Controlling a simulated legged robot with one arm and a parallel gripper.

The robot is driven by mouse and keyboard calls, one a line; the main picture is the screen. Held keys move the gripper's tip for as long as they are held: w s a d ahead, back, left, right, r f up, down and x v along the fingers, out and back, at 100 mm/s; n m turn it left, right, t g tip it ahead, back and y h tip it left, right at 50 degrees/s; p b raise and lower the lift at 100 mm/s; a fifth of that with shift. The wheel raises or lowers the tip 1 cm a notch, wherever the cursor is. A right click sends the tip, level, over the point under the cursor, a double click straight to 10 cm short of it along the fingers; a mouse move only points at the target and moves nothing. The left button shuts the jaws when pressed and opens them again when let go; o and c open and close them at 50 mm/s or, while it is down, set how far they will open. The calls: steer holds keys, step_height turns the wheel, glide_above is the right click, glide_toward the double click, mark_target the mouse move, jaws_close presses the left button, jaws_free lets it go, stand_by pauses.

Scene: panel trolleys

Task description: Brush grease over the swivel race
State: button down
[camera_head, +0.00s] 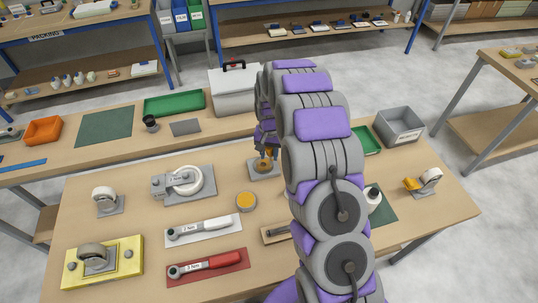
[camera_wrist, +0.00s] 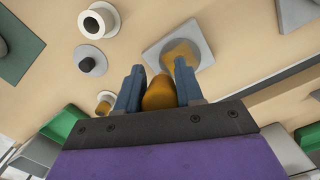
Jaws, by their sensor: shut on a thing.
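My gripper (camera_wrist: 158,85) has its blue fingers shut on an orange-brown thing (camera_wrist: 158,95), which looks like the brush; its bristles are hard to make out. In the head view my gripper (camera_head: 265,142) is partly hidden by my arm and is over a small grey square plate (camera_head: 256,174). In the wrist view the plate (camera_wrist: 205,48) lies just beyond the fingertips, with a yellow-brown round part on it, likely the swivel race (camera_wrist: 180,52). I cannot tell whether the brush touches it. A round tin with orange-yellow content (camera_head: 246,201), possibly grease, stands nearby.
A caster on a plate (camera_head: 186,184) and two torque wrenches, white (camera_head: 204,230) and red (camera_head: 208,265), lie to the left. A yellow fixture (camera_head: 127,262) is at front left.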

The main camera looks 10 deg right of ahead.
steer(key=shift+a+r+p, duration=0.15)
steer(key=shift+r+p, duration=0.05)
steer(key=shift+r, duration=0.4)
steer(key=shift+a+r+p, duration=0.15)
steer(key=shift+r, duration=0.45)
steer(key=shift+w+d+r+p, duration=0.1)
steer(key=shift+d+r+p, duration=0.1)
steer(key=shift+r, duration=0.55)
steer(key=shift+d+r+p, duration=0.15)
steer(key=shift+d+r, duration=0.05)
steer(key=shift+r, duration=0.5)
steer(key=shift+a, duration=0.3)
steer(key=shift+d, duration=0.15)
steer(key=shift+f, duration=0.15)
steer(key=shift+w+f, duration=0.35)
steer(key=shift+w, duration=0.4)
steer(key=shift+r+b, duration=0.1)
steer(key=shift+b, duration=1.05)
